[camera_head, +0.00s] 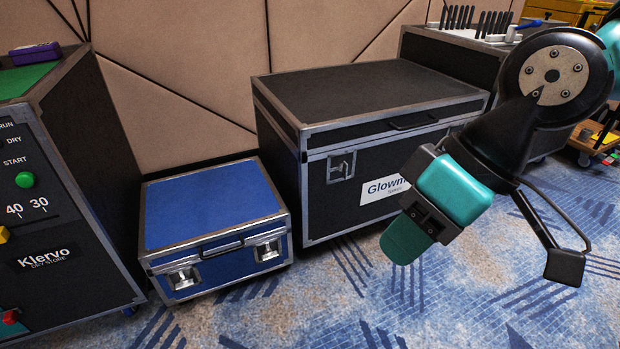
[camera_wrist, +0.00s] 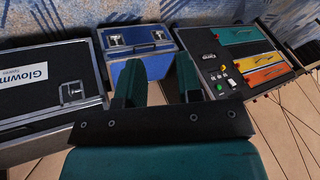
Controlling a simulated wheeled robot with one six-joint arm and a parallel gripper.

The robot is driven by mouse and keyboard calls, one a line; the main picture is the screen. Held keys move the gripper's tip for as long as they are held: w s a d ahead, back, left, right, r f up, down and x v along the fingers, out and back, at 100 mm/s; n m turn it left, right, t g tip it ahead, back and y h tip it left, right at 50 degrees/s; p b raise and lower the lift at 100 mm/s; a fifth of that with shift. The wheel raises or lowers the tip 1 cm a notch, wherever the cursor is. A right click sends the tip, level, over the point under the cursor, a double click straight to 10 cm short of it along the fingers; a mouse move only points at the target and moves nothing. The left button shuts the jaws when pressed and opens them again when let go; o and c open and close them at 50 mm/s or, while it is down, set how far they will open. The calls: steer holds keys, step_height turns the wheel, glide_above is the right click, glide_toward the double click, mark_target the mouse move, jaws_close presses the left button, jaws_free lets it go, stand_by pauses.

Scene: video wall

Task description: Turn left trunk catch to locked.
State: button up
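A blue trunk (camera_head: 212,207) with silver edges stands closed on the carpet, left of a black case. Its front has a left catch (camera_head: 183,277) and a right catch (camera_head: 268,250), with a dark handle between them. The trunk also shows in the wrist view (camera_wrist: 145,66), its left catch (camera_wrist: 158,35) on the right there. I cannot tell which way either catch is turned. My gripper (camera_head: 408,241) hangs in front of the black case, right of the trunk and apart from it. In the wrist view its two fingers (camera_wrist: 160,77) are spread with nothing between them.
The large black case (camera_head: 325,200) has its own latch (camera_head: 341,167) and a white label. A control cabinet (camera_head: 75,190) with buttons stands left of the trunk. Beige wall panels are behind. The patterned carpet (camera_head: 300,305) in front of the trunk is clear.

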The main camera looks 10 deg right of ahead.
steer(key=w+a+f+n+t+y+b, duration=0.2)
steer(key=w+a+f+y+b, duration=0.2)
steer(key=w+f+b, duration=0.4)
steer(key=m+t+h+b, duration=0.2)
steer(key=m+t+h, duration=0.3)
steer(key=t, duration=1)
glide_toward(347, 171)
steer(key=shift+m+y, duration=0.7)
steer(key=x, duration=0.6)
steer(key=p+x, duration=0.1)
steer(key=x, duration=0.3)
steer(key=shift+w+d+f, duration=0.15)
steer(key=shift+w+d, duration=0.05)
steer(key=shift+d, duration=0.1)
